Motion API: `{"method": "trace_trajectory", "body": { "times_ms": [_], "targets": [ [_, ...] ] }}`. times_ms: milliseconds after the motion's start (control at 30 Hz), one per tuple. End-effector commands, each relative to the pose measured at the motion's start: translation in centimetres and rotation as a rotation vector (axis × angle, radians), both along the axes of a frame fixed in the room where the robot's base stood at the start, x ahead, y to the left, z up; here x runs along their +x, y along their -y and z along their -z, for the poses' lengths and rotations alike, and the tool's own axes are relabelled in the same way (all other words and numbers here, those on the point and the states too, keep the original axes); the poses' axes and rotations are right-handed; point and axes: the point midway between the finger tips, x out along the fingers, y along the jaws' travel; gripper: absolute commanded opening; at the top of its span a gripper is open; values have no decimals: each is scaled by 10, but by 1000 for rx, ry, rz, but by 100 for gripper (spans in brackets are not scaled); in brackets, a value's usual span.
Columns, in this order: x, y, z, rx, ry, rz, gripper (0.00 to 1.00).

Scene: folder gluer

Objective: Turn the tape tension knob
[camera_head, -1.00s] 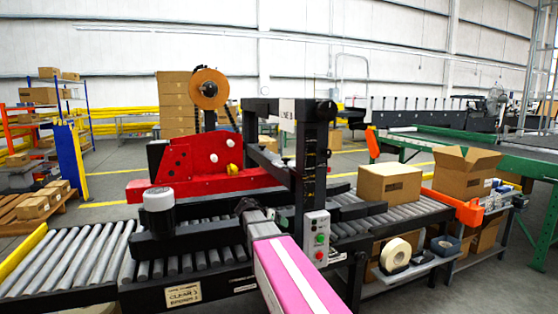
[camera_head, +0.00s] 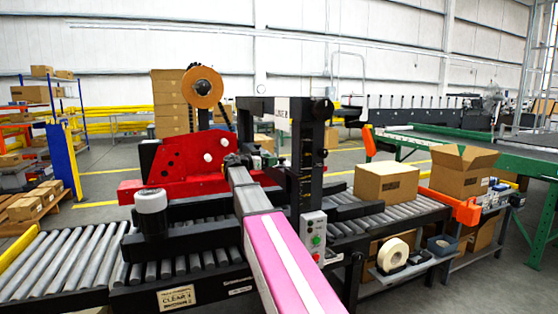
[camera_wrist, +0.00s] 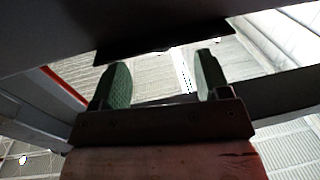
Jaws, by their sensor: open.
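The red tape head (camera_head: 180,162) of the carton sealer stands over the roller conveyor, with a tape roll (camera_head: 203,87) above it. Two pale round parts, an upper one (camera_head: 224,141) and a lower one (camera_head: 208,157), show on its red face. I cannot tell whether either is the tension knob; the yellowish knob seen earlier lower right on the face is hidden now. My gripper (camera_wrist: 163,80) is open, its two green fingers apart with nothing seen between them in the wrist view. In the head view my arm reaches the right end of the red head; contact cannot be told.
A black upright frame (camera_head: 308,165) stands close right of my arm, with a push-button box (camera_head: 313,238) low on it. A white-capped motor (camera_head: 151,212) stands to the left. A carton (camera_head: 386,182) sits on the rollers at right.

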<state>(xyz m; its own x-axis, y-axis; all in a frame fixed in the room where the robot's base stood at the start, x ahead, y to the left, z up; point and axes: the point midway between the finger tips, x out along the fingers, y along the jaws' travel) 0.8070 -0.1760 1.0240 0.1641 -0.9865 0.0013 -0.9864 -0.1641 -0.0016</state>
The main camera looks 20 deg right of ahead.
Motion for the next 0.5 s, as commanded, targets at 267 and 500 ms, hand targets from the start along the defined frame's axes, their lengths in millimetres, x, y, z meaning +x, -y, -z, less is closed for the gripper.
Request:
{"method": "trace_trajectory", "body": {
  "times_ms": [267,500],
  "targets": [
    [7,40,0,1,-1,1,70],
    [9,52,0,1,-1,0,70]
  ]
}}
